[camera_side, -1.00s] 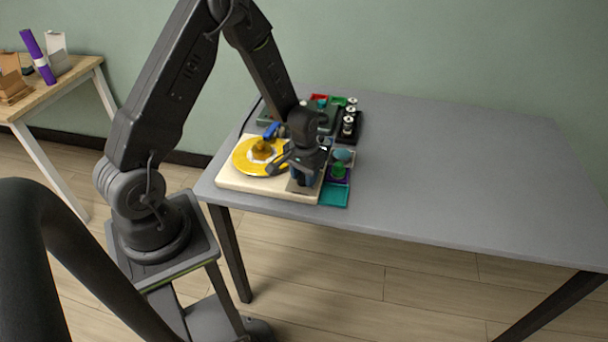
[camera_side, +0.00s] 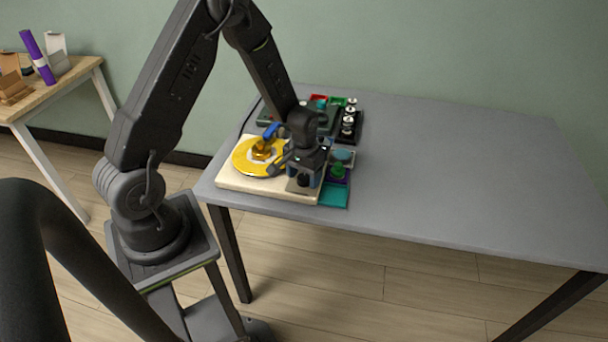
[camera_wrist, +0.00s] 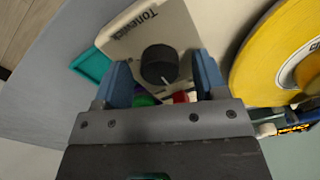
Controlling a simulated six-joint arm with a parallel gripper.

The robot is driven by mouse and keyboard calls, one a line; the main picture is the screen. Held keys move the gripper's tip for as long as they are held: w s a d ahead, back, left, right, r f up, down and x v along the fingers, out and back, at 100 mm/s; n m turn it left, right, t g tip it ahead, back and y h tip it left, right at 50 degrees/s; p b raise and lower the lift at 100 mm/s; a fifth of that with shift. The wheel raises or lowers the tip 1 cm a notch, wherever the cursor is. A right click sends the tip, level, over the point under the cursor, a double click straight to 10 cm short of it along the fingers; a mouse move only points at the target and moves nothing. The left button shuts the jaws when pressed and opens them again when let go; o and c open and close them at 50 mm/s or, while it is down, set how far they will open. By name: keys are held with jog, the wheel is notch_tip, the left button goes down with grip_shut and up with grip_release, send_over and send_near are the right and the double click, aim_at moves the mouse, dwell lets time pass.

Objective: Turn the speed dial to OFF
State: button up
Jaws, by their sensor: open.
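The speed dial (camera_wrist: 158,65) is a round black knob with a white pointer line, on the cream front corner of a turntable (camera_wrist: 185,35). In the wrist view the line points down and slightly right; no OFF mark is readable. The dial also shows in the side view (camera_side: 303,181). My gripper (camera_wrist: 163,80) has its two blue fingers spread, one on each side of the dial in the picture, with a gap to each. In the side view my gripper (camera_side: 305,166) hangs just above the dial, pointing down. Nothing is held.
A yellow disc (camera_side: 244,163) with a gold-brown piece at its centre lies on the turntable, left of my gripper. A teal tray (camera_side: 334,195) and other small coloured trays stand close at the right. A black holder (camera_side: 347,128) with spools is behind. The table's right side is clear.

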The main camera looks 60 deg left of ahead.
aim_at(304, 177)
jog(key=shift+r, duration=0.1)
notch_tip(304, 177, up, 14)
jog(key=shift+f, duration=0.2)
dwell(0.4)
jog(key=s+d+r+m+t, duration=0.4)
jog(key=s+d+r, duration=0.8)
jog(key=s+r, duration=0.4)
jog(key=shift+s+d+r+m+t, duration=0.3)
jog(key=shift+s+t, duration=0.25)
jog(key=shift+t, duration=0.25)
